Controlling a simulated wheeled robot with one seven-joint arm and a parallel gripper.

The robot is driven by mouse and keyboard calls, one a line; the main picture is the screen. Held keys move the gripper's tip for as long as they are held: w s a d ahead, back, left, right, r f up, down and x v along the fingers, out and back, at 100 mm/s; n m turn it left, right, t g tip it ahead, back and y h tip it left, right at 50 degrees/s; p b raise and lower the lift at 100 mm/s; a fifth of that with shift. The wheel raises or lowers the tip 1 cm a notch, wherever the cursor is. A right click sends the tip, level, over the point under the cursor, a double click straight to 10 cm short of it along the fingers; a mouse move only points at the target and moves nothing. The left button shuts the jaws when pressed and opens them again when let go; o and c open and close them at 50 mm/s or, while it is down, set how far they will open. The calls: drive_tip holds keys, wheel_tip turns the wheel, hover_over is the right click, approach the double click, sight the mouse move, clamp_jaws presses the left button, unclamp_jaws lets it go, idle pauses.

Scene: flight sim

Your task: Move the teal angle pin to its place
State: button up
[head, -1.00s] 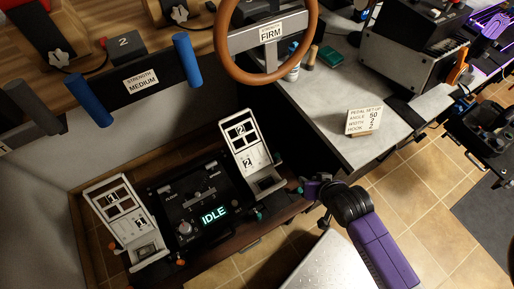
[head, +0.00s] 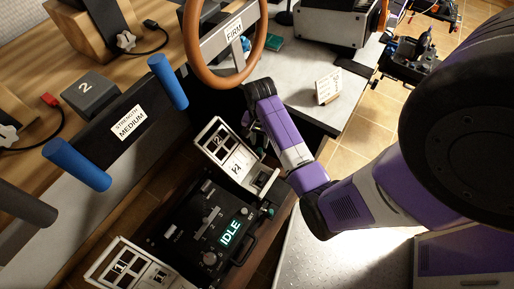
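The pedal unit stands on the low wooden base, with pedal 1 (head: 135,265) at the lower left and pedal 2 (head: 232,155) at the upper right. A black control box (head: 205,225) reading IDLE sits between them. A small teal piece (head: 269,212), possibly the angle pin, shows at the lower right of pedal 2; it is too small to be sure. My gripper (head: 254,132) is behind pedal 2's right edge, below my purple wrist. My wrist hides most of it, so its fingers and anything between them cannot be made out.
A card (head: 328,88) listing angle 50, width 2, hook 2 stands on the grey side table (head: 300,105). The steering wheel (head: 190,45) hangs close above my wrist. Blue handles (head: 76,165) flank the strength panel. My arm covers much of the right side.

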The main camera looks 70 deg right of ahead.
sight(260, 150)
wheel_tip(260, 150, down, 5)
drive_tip(key=shift+b, duration=0.35)
clamp_jaws()
idle(1.3)
